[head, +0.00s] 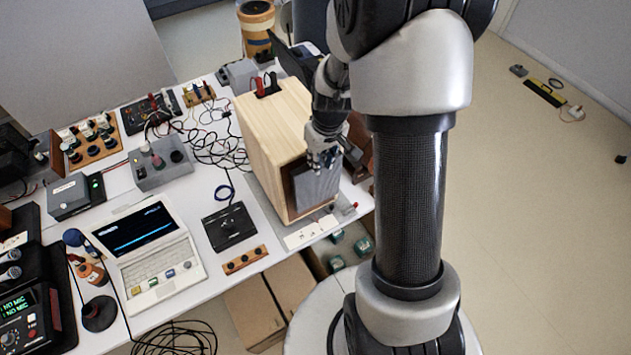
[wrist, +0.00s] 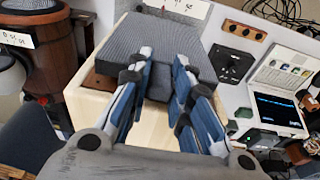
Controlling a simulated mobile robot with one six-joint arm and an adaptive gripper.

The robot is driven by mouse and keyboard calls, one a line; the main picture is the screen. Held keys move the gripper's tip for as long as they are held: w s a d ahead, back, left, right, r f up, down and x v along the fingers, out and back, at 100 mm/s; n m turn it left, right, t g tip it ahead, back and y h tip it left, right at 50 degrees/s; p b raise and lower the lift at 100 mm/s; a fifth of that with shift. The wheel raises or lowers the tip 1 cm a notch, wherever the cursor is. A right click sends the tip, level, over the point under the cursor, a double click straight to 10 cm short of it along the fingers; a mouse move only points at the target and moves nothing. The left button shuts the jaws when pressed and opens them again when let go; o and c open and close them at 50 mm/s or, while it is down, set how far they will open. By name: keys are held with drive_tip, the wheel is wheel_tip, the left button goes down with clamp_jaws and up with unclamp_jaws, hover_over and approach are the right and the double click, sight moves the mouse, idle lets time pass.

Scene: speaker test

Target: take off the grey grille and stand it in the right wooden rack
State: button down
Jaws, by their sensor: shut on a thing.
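The grey grille (head: 318,184) is at the front of the pale wooden speaker cabinet (head: 262,128), with brown baffle showing along its left and lower edges. In the wrist view the grille (wrist: 152,42) is a dark grey ribbed panel. My gripper (head: 324,158) reaches down over the cabinet's front top edge. I cannot tell whether the grille still touches the cabinet. Brown wood (head: 361,158) shows beyond my gripper, mostly hidden; I cannot tell whether it is the right rack.
A black device (head: 230,226), a white laptop (head: 152,250) and a wooden strip with knobs (head: 245,259) stand left of the cabinet. A white label strip (head: 311,232) lies before it. Loose cables cross the white table. Cardboard boxes (head: 258,305) are below.

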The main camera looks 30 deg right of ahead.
drive_tip(key=shift+s+d+b, duration=0.1)
drive_tip(key=shift+s+b, duration=0.7)
drive_tip(key=shift+s, duration=1.85)
